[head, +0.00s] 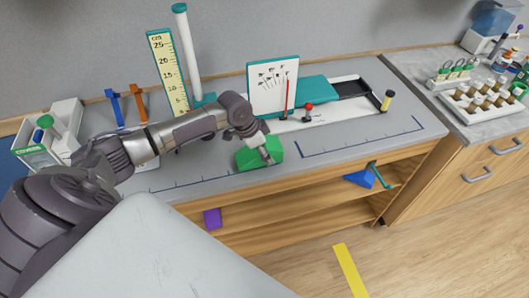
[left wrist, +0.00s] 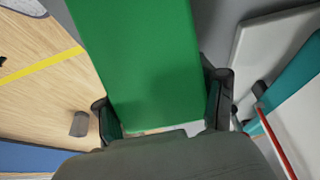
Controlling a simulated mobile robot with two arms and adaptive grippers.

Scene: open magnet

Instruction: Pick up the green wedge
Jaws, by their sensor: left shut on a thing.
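The green wedge (head: 247,158) is at the front edge of the grey bench, below the white board. My left arm reaches in from the left, and its gripper (head: 268,158) is at the wedge. In the left wrist view the green wedge (left wrist: 145,60) fills the middle, and the left gripper's two fingers (left wrist: 163,112) press on its opposite sides. The gripper is shut on the wedge. I cannot tell whether the wedge touches the bench top. My right gripper is not in view.
A white board (head: 272,85), a red-topped rod (head: 308,110) and a teal block (head: 304,90) stand behind the wedge. A ruler stand (head: 167,72) is back left. A purple block (head: 212,218) and a blue wedge (head: 360,178) are lower, at the shelves.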

